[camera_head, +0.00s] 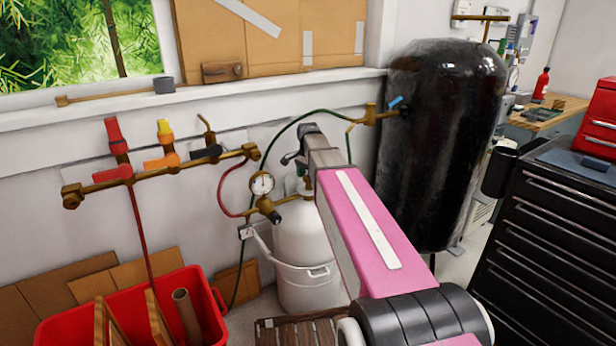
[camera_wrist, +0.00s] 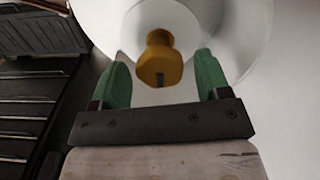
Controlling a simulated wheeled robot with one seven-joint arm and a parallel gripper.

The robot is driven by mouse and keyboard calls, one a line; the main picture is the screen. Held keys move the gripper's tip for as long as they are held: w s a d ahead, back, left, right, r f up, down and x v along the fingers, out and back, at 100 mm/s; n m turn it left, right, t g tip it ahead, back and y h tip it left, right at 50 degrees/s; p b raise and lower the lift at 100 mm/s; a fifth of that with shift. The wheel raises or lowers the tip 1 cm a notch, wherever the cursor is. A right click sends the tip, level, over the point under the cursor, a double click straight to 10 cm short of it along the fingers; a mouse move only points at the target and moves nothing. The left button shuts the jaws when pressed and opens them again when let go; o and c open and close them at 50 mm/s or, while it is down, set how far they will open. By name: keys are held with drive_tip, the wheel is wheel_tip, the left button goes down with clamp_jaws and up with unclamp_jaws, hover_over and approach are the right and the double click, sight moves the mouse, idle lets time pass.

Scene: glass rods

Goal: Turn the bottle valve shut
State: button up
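The white gas bottle (camera_head: 300,234) stands upright on the floor by the wall, partly hidden behind my pink arm. A brass valve fitting (camera_head: 307,186) shows at its top, with a gauge (camera_head: 262,184) to its left. In the wrist view, my gripper (camera_wrist: 162,56) is open, with one green finger on each side of a brass valve part (camera_wrist: 160,62). There is a gap between each finger and the brass, with no contact visible. The white rounded bottle top (camera_wrist: 240,30) lies behind it. In the head view, my fingers cannot be made out.
A brass pipe manifold (camera_head: 150,172) with coloured handles runs along the wall at left, above a red bin (camera_head: 215,335). A black tank (camera_head: 435,150) and a black drawer cabinet (camera_head: 550,235) stand at right. Hoses (camera_head: 222,190) hang around the bottle.

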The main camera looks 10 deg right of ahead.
sight(308, 177)
drive_tip(key=shift+r, duration=0.1)
wheel_tip(308, 177, up, 11)
drive_tip(key=shift+f, duration=0.2)
idle(0.6)
